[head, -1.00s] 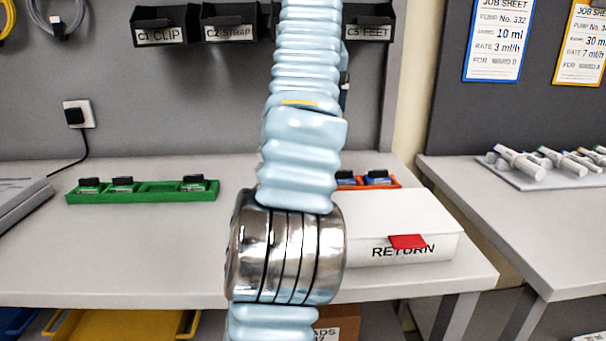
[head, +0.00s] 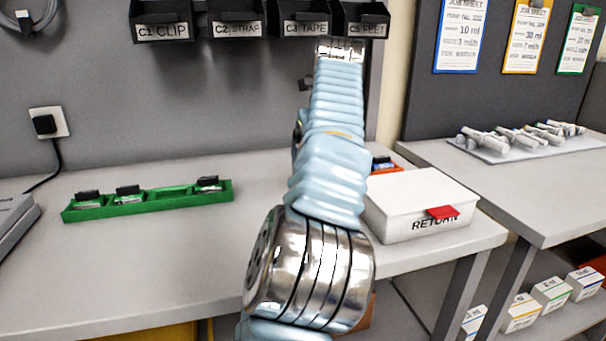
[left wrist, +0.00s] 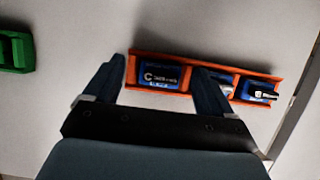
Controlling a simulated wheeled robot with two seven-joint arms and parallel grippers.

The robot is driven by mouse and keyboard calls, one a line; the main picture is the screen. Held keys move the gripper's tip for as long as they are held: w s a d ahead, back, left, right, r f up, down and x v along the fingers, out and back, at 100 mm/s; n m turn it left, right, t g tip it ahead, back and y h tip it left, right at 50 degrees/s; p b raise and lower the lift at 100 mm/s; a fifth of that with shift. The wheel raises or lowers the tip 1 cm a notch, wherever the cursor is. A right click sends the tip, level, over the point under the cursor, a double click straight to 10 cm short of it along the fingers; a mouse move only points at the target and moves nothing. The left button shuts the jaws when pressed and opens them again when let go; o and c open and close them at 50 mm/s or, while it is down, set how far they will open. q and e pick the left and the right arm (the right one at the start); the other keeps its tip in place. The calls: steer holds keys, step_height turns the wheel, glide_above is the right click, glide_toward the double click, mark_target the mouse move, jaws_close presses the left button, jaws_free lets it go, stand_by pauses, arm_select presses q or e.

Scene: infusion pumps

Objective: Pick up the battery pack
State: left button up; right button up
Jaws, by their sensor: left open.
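An orange tray (left wrist: 204,89) holds blue battery packs; one pack (left wrist: 158,75) is at the left and another (left wrist: 258,92) at the right in the left wrist view. Something blue between them is partly hidden by a finger. My left gripper (left wrist: 160,82) is open, its fingertips spread around the left pack's place in the picture; I cannot tell the height gap. In the head view the tray (head: 400,167) and a pack (head: 383,164) are mostly hidden behind my arm. A green tray (head: 150,205) with several dark-topped packs (head: 128,195) stands at the left.
A white RETURN box (head: 420,200) with a red tab stands at the bench's right end. Labelled bins (head: 237,22) hang on the back wall. A second bench (head: 520,205) stands right. The bench between the green tray and my arm is clear.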

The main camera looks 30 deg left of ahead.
arm_select(q)
steer(key=shift+d+f, duration=0.1)
steer(key=shift+f, duration=0.15)
steer(key=shift+f, duration=0.15)
steer(key=c, duration=0.7)
steer(key=shift+w, duration=0.1)
steer(key=c, duration=0.5)
steer(key=shift+r, duration=0.3)
